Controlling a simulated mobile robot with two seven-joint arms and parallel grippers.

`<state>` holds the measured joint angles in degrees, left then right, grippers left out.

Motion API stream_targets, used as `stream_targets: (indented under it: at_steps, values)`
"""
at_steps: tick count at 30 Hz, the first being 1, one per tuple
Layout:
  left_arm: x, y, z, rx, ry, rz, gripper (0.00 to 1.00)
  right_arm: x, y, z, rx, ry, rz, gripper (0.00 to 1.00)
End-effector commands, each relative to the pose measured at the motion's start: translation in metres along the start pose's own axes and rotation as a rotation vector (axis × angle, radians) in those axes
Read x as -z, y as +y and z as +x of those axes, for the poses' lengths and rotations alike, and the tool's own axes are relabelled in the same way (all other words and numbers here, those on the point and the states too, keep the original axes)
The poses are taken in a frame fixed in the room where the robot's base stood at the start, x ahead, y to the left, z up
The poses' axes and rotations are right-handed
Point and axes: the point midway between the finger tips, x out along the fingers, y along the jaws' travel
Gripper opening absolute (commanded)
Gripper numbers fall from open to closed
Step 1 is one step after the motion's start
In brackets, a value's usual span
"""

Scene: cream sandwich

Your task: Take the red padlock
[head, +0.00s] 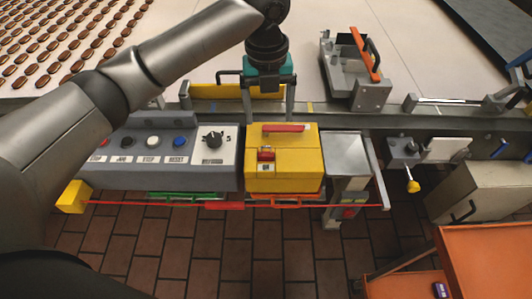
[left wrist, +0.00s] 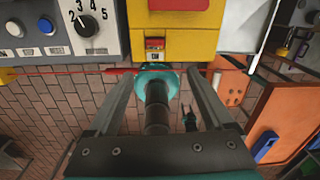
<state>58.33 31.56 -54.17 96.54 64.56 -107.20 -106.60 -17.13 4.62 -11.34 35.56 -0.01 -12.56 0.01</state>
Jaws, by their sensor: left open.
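My left gripper (head: 268,112) has a teal body and two grey fingers spread apart. It hangs at the back side of the yellow box in the head view, apart from the padlock. In the left wrist view the left gripper (left wrist: 158,74) is open, with no padlock between its fingers.
A grey control panel (head: 125,178) with buttons and a knob adjoins the box on the left. A red rod (head: 150,204) runs along the front. A metal box (head: 347,160) stands at right. An orange cart (head: 490,250) is at lower right. Brown tiled floor is clear in front.

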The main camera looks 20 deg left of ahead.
Motion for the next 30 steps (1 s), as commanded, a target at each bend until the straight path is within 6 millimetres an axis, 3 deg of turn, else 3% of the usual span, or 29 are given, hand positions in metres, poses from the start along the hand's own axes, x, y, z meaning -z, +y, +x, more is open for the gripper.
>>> stream_targets:
  at_steps: [3,7,18,30]
  values:
    - [-0.010,0.008,-0.015,-0.025,-0.001,0.062,0.85,0.000,0.000,0.000,0.000,0.000,0.000,0.50]
    - [-0.011,0.011,-0.013,-0.034,0.006,0.089,0.85,0.000,0.000,0.001,0.000,0.000,-0.001,0.50]
    - [-0.011,0.012,0.060,-0.033,0.007,0.091,0.85,-0.001,-0.001,0.009,0.001,-0.001,-0.002,0.50]
    - [-0.009,0.010,0.098,-0.033,0.006,0.090,0.85,-0.002,-0.001,0.012,0.001,-0.002,-0.003,0.50]
